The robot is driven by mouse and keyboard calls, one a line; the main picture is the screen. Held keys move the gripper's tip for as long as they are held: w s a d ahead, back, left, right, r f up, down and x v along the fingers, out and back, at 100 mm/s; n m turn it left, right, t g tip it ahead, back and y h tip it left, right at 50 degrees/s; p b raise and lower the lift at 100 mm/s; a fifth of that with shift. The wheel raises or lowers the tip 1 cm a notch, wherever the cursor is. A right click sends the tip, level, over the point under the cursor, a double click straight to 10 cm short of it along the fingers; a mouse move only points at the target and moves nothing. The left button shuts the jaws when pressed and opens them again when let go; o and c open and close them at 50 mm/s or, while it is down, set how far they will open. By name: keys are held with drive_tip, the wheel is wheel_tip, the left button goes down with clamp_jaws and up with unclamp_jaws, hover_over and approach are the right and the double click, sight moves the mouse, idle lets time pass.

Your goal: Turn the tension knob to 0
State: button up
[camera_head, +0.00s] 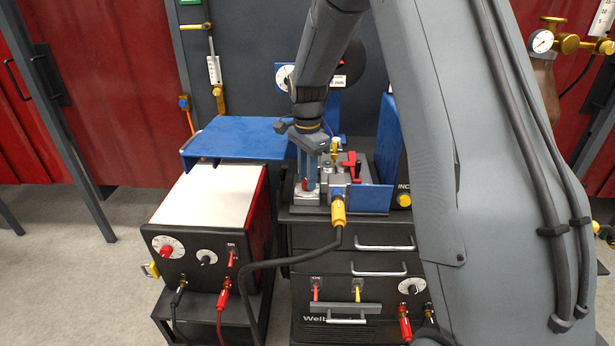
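My gripper (306,182) points down over the grey-and-blue machine (370,198) on top of the black cabinet. A small red part shows at its fingertips; whether they touch or grip it is unclear, as is how far apart they are. No label reading tension is legible. Several knobs are in view: one with a red centre on a white dial (166,251) and a smaller black one (206,257) on the white-topped box, and one on a white dial (411,286) on the cabinet front. A white dial (284,77) behind my arm is partly hidden.
A red lever (350,166) and a yellow cable plug (338,212) stand close right of my gripper. A blue plate (245,138) lies to the left, above the white-topped box (208,193). Cables hang in front. My arm hides much of the right side.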

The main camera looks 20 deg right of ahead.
drive_tip(key=shift+c, duration=0.7)
drive_tip(key=shift+n, duration=0.3)
drive_tip(key=n, duration=0.3)
drive_tip(key=shift+n, duration=0.4)
drive_tip(key=n, duration=1)
drive_tip(key=shift+w+n, duration=0.1)
drive_tip(key=shift+n, duration=2.6)
